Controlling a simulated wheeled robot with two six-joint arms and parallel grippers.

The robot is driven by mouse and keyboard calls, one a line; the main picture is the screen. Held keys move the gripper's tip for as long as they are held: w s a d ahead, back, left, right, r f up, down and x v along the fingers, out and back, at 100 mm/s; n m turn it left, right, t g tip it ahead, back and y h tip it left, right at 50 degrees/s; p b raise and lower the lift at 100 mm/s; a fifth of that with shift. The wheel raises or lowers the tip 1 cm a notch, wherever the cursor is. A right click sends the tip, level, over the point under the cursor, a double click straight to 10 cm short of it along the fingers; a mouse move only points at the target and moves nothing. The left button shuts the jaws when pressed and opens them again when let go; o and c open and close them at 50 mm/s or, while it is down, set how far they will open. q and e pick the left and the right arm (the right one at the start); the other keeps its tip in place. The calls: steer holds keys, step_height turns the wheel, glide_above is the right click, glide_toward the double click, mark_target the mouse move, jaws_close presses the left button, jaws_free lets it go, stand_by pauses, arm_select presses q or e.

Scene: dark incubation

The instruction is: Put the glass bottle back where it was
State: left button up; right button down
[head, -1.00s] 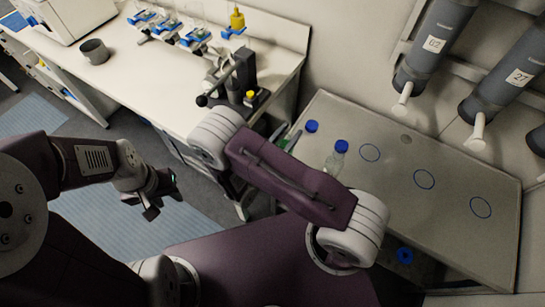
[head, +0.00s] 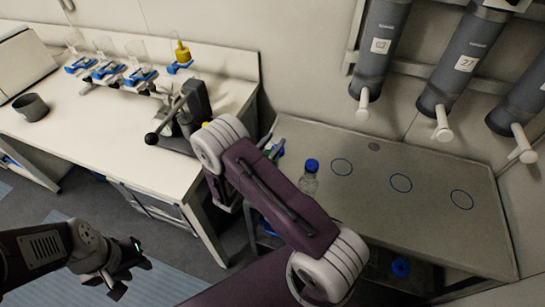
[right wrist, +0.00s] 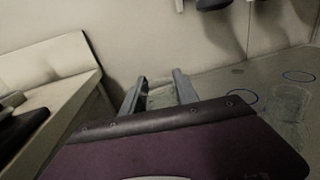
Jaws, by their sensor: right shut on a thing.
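In the right wrist view my right gripper (right wrist: 160,90) has its two fingers either side of a pale, see-through shape, which looks like the glass bottle (right wrist: 161,98). The purple arm link covers its lower part. In the head view this gripper is mostly hidden behind my right arm, near the table's left end. A clear bottle with a blue cap (head: 310,180) stands on the grey table (head: 420,235), left of the blue rings. My left gripper (head: 131,278) is open and empty above the floor at lower left.
Three blue rings (head: 401,183) mark the grey table, with no bottle on them. Grey cylinders with white spouts (head: 442,125) hang above it. The white bench (head: 120,130) at left holds a dark cup (head: 31,107), glassware in blue holders and a black lever device (head: 185,120).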

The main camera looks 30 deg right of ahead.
step_height(320, 180, down, 4)
steer(key=shift+r, duration=0.1)
steer(key=shift+f+b, duration=0.2)
steer(key=shift+b, duration=0.15)
steer(key=c, duration=0.9)
jaws_free()
steer(key=shift+f, duration=0.1)
